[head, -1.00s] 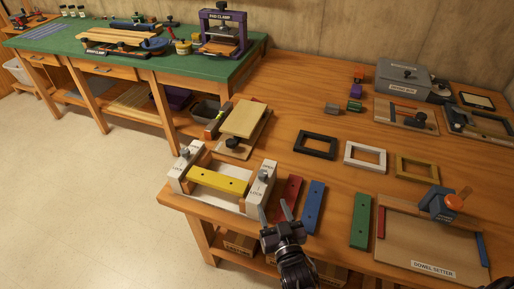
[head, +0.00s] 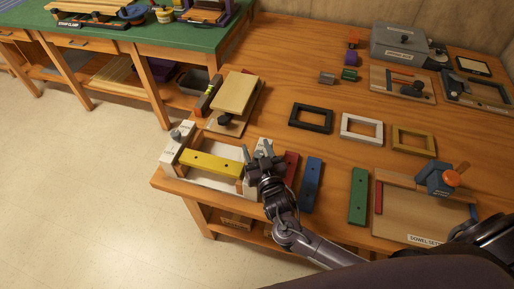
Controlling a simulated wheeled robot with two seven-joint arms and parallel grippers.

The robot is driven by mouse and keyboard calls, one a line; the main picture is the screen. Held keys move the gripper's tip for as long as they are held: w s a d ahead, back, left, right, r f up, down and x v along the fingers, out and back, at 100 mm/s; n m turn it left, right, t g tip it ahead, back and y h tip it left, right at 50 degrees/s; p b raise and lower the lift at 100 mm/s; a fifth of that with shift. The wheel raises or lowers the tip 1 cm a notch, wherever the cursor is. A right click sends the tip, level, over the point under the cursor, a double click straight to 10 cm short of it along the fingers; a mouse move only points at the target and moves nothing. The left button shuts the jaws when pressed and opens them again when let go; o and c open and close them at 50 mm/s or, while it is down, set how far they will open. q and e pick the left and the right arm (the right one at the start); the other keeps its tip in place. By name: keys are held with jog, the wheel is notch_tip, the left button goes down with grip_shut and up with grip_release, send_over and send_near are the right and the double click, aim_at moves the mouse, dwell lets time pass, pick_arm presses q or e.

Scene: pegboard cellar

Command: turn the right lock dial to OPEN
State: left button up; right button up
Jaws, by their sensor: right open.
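The lock fixture sits at the table's front left corner, with a yellow bar (head: 210,164) lying across between two white end blocks. The left block (head: 168,156) carries a grey dial (head: 177,134). My right gripper (head: 261,154) is open over the right block (head: 248,188). The gripper hides the right lock dial and most of that block's lettering, so I cannot read the dial's setting. I cannot tell whether the fingers touch the dial. My left gripper is not in view.
Red (head: 291,167), blue (head: 311,185) and green (head: 357,196) bars lie right of the gripper. A wooden clamp board (head: 235,92) stands behind the fixture. Black (head: 311,118), white (head: 362,128) and yellow (head: 413,140) frames lie farther back. The dowel setter (head: 400,215) is at right.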

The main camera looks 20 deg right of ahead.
jog(key=shift+c, duration=0.2)
jog(key=c, duration=0.9)
